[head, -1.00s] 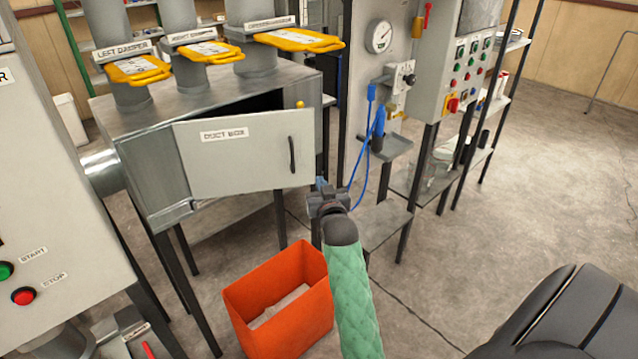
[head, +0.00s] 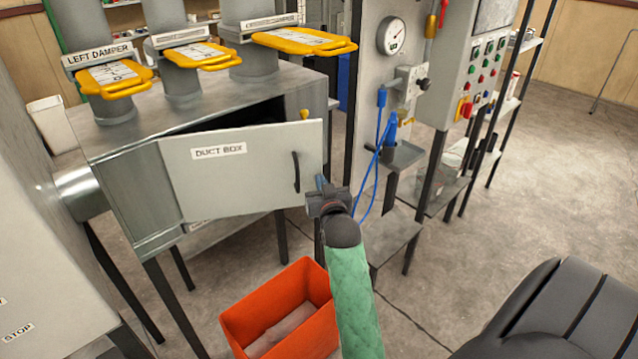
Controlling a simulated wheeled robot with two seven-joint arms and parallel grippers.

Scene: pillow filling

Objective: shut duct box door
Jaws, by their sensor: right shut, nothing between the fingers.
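The duct box door (head: 240,172) is a light grey panel labelled "DUCT BOX" with a dark vertical handle (head: 296,172) near its right edge. It stands partly open, hinged on the left, with a dark gap above it into the metal duct box (head: 135,165). My right gripper (head: 322,186) is at the door's free right edge, just right of the handle and low on the panel. It is shut and empty. Whether its fingertips touch the door edge I cannot tell. My left gripper is out of view.
An orange bin (head: 285,312) stands on the floor below my right arm. Yellow damper handles (head: 305,40) sit above the box. A grey stand with a gauge (head: 392,37) and blue cables (head: 378,150) is to the right. A control cabinet (head: 50,250) is at the left.

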